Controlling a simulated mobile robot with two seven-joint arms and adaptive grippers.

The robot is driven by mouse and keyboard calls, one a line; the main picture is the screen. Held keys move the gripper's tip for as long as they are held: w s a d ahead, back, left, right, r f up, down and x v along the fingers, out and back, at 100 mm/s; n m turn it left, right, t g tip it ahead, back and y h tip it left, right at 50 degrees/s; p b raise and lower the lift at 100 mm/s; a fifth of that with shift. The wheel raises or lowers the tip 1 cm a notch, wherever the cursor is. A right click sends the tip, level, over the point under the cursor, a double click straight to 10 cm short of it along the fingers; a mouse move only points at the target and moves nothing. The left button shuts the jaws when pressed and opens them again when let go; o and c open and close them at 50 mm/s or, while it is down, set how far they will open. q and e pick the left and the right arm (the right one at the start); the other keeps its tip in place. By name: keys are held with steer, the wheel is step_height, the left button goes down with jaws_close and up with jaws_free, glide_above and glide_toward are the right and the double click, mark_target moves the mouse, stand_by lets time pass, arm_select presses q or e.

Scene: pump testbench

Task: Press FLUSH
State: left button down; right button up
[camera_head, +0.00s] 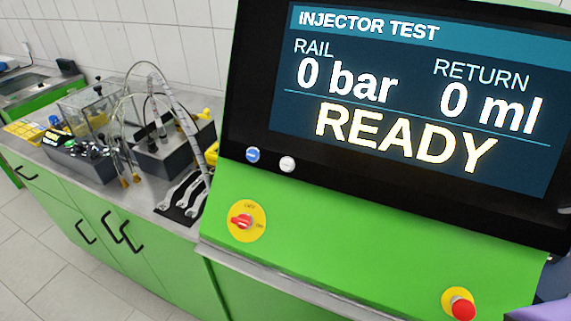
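A blue button (253,154) and a white button (287,164) sit side by side on the black bezel below the screen's lower left corner. Any lettering on them is too small to read, so I cannot tell which one is FLUSH. The screen (420,95) reads INJECTOR TEST, RAIL 0 bar, RETURN 0 ml and READY. Neither of my grippers shows in the head view, and nothing touches the buttons.
The green console front carries a red rotary switch on a yellow plate (246,221) and a red mushroom button (462,307). Left of it, a steel-topped green bench (75,222) holds wrenches (183,196), hoses and a dark test unit. Space before the buttons looks clear.

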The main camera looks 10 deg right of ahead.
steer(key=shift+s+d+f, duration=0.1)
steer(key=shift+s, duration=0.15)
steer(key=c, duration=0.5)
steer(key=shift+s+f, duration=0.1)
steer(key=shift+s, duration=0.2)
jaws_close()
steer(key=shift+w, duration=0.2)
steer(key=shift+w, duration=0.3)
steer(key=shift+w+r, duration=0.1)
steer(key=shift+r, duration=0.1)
